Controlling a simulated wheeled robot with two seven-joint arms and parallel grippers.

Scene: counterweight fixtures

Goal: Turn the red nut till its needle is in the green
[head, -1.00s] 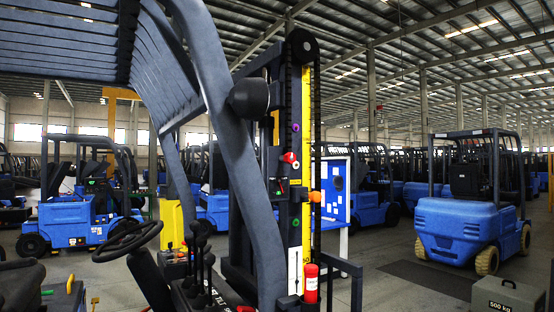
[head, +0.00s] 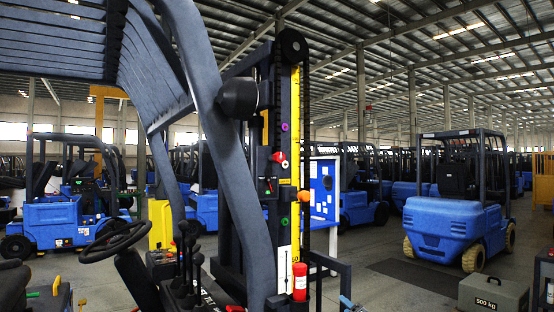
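A red nut (head: 279,157) sits on the side of the dark forklift mast in the middle of the head view, with a small white part beside it. Below and left of it is a dark box (head: 268,187) with small red and green marks, too small to read. I cannot make out a needle or a green zone for the red nut. Near it on the mast are a purple round part (head: 285,127), an orange one (head: 303,196) and a green one (head: 284,221). Neither of my grippers can be made out in the view.
A slanted dark forklift post (head: 236,160) stands just left of the mast. A steering wheel (head: 117,240) and levers (head: 183,250) are at lower left. A red cylinder (head: 299,280) is low on the mast. A grey 500 kg block (head: 492,294) is at lower right.

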